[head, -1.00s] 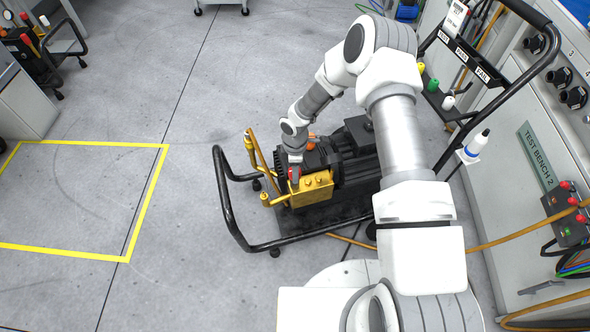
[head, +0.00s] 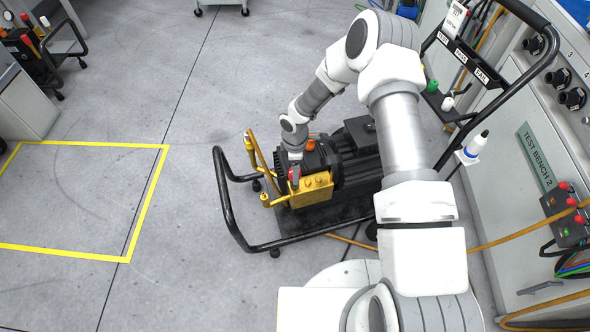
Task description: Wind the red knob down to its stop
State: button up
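The red knob (head: 294,173) shows as a small red patch at the left end of the yellow pump block (head: 317,189). The block sits on the black washer unit (head: 357,150) on a wheeled cart. My gripper (head: 294,165) points down onto the knob from above and covers part of it. The fingers are too small and too hidden to tell whether they are closed on the knob. How far the knob is wound cannot be seen.
A yellow lance or hose (head: 258,160) stands along the cart's left side. The black cart handle (head: 232,222) loops around the left and front. Test bench 2 (head: 535,150) stands at the right. The floor at left, with a yellow outline (head: 146,205), is clear.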

notch_tip(320, 180, up, 16)
jog(key=p, duration=0.4)
dwell(0.3)
